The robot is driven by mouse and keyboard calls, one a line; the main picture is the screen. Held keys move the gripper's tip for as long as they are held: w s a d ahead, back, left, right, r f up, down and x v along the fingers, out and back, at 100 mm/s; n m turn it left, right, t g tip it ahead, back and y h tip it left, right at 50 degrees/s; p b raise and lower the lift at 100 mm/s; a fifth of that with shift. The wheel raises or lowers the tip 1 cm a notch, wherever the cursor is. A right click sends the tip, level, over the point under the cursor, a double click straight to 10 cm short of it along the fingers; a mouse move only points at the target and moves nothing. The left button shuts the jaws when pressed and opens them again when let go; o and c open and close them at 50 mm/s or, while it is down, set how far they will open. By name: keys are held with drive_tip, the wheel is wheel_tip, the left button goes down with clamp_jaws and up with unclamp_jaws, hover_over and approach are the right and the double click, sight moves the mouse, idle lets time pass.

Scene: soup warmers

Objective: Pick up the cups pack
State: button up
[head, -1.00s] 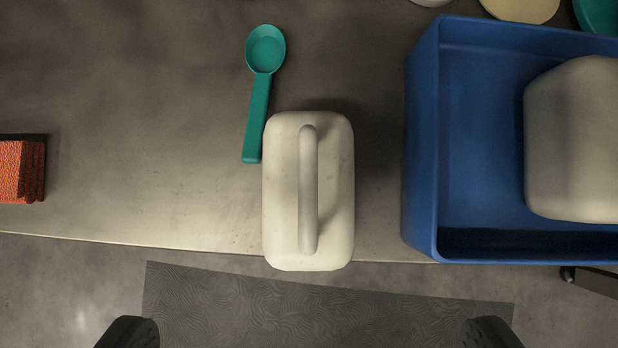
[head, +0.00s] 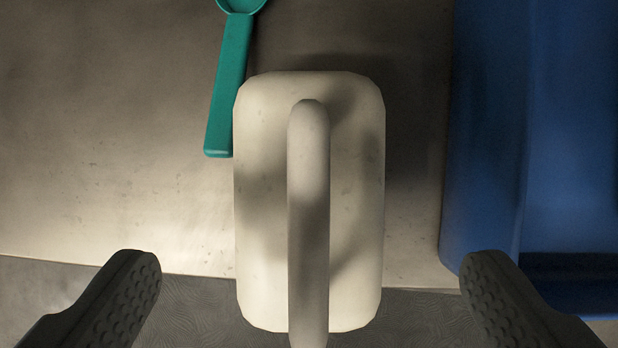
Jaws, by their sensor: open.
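The cups pack is a cream-white rounded block (head: 260,200) with a raised bar handle along its top. It stands on the counter in the middle of the head view, its near end at the counter's front edge. My gripper (head: 310,275) is open and empty. Its two dark, studded fingers are wide apart, one to the left and one to the right of the pack's near end. Neither finger appears to touch the pack.
A teal spoon (head: 229,85) lies on the counter close to the pack's left side. A blue bin (head: 485,150) stands to the right, with a narrow strip of counter between. The counter (head: 110,140) is clear at left. A dark mat lies on the floor below the front edge.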

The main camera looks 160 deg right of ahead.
drive_tip(key=shift+x, duration=2.3)
drive_tip(key=c, duration=1.3)
drive_tip(key=shift+o, duration=0.2)
drive_tip(key=shift+r, duration=0.15)
